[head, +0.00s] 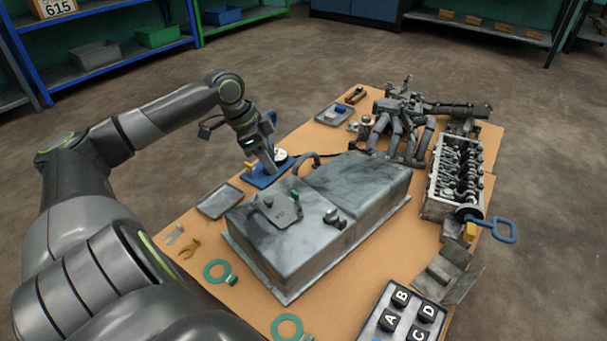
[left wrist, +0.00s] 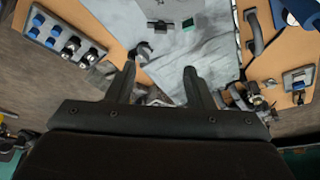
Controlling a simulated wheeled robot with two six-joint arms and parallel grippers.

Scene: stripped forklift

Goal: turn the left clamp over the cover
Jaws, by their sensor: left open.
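A flat grey cover plate with dark markings (head: 284,211) lies on top of the large grey case (head: 365,185). A small green-topped piece (head: 295,196) and a small grey piece sit at its edges; I cannot tell which is the left clamp. A dark fitting (head: 335,219) stands on the case to the right of the plate. My left gripper (head: 272,163) overlaps the blue fixture behind the case in the head view; its height is unclear. In the left wrist view its two fingers (left wrist: 160,84) are apart and empty, with the case top (left wrist: 205,65) beyond them. My right gripper is out of view.
The blue fixture (head: 259,181) carries a white disc and a yellow knob. An empty grey tray (head: 220,201), green rings (head: 217,272), a lettered block (head: 376,327) and an engine block (head: 437,192) surround the case. Bare tabletop (head: 190,222) shows at the left.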

